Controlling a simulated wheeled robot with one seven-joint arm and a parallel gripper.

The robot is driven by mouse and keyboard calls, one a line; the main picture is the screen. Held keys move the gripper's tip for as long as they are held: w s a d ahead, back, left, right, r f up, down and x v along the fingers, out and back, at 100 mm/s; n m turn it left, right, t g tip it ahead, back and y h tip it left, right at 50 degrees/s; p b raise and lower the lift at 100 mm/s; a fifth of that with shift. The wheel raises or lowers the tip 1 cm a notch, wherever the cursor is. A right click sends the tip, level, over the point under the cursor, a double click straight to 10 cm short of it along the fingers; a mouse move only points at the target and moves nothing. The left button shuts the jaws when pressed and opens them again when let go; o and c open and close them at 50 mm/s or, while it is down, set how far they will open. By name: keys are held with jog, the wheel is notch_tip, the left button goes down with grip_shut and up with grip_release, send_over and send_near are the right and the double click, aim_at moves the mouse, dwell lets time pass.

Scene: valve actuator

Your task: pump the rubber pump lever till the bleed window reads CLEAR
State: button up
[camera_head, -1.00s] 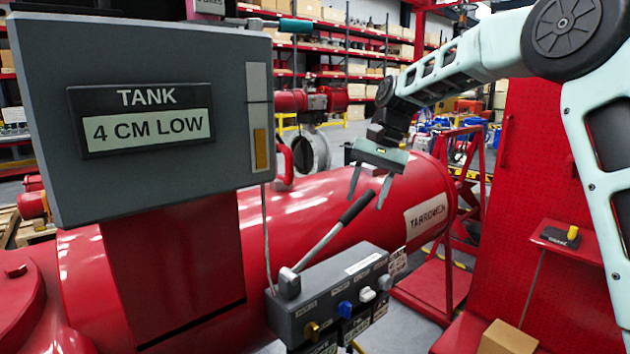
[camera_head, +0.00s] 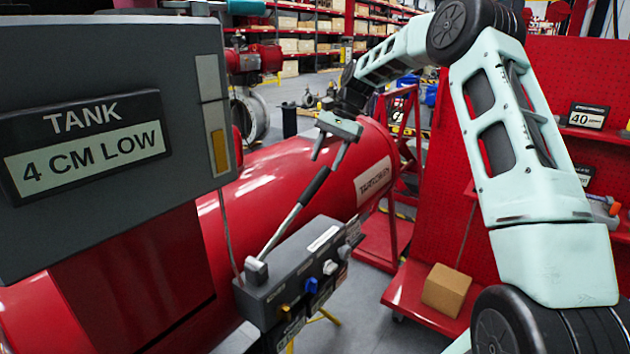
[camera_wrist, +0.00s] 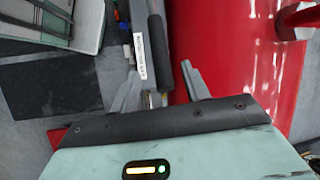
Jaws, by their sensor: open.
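The pump lever is a steel rod with a black rubber grip (camera_head: 316,185). It leans up and to the right from its pivot on a dark grey pump block (camera_head: 285,275). My gripper (camera_head: 330,158) is open just above the upper end of the grip, with nothing held. In the wrist view the open fingers (camera_wrist: 160,92) point toward the black grip (camera_wrist: 159,50), which lies ahead, roughly between them. Whether a finger touches it I cannot tell. A panel (camera_head: 85,142) at the left reads "TANK 4 CM LOW". No window reading CLEAR shows.
A large red cylinder (camera_head: 270,180) lies behind the pump block. Knobs in yellow, blue (camera_head: 312,285) and white sit on the block's front. A red pegboard stand (camera_head: 590,90) and cardboard box (camera_head: 446,290) are at the right. Grey floor shows between block and stand.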

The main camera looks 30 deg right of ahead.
aim_at(318, 178)
jog(key=p+x, duration=0.2)
jog(key=x, duration=0.6)
grip_shut()
